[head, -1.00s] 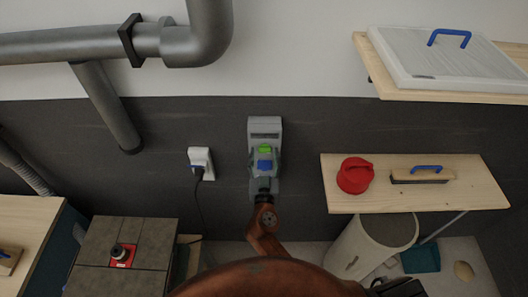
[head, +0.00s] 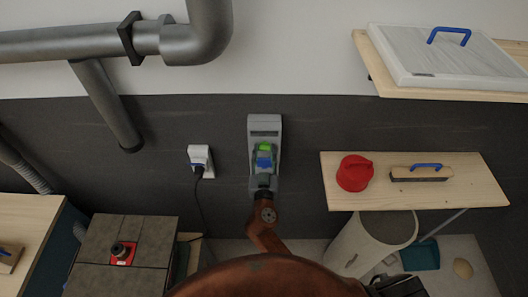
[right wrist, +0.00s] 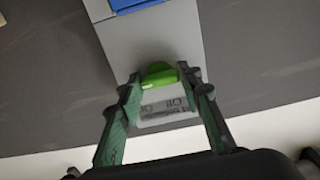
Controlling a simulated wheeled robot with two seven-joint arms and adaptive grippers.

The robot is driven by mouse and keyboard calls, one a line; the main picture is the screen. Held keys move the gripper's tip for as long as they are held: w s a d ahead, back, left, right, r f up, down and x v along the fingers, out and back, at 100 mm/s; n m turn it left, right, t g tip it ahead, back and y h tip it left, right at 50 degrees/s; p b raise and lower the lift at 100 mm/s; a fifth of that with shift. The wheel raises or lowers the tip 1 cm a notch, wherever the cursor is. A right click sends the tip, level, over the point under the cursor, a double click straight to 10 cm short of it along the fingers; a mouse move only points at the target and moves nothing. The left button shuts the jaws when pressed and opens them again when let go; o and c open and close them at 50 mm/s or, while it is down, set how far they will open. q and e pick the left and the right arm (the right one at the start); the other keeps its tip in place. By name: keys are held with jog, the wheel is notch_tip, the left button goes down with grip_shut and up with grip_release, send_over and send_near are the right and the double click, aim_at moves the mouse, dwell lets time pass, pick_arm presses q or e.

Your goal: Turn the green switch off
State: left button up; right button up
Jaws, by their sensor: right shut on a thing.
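A grey switch box (head: 265,126) is fixed to the dark lower wall in the middle of the head view. The green switch (head: 264,147) is a small round knob with a raised bar on its front. A blue part (head: 264,162) is just below it. My right gripper (head: 264,151) reaches up from below, shut on the green switch. In the right wrist view the two fingers (right wrist: 160,79) are on either side of the green switch (right wrist: 159,75). An upside-down On/Off label (right wrist: 166,106) shows there, partly cut by the fingers. My left gripper is out of view.
A wall socket (head: 200,157) with a plug and cable is left of the box. Grey pipes (head: 70,45) run at the upper left.

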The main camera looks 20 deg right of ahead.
jog(key=shift+n, duration=0.4)
jog(key=n, duration=0.7)
jog(key=shift+n, duration=0.3)
jog(key=n+p, duration=0.1)
jog(key=n, duration=0.3)
jog(key=shift+n, duration=0.3)
jog(key=n+p, duration=0.2)
jog(key=n, duration=0.2)
jog(key=shift+n, duration=0.4)
jog(key=o, duration=1.2)
jog(key=shift+c, duration=0.2)
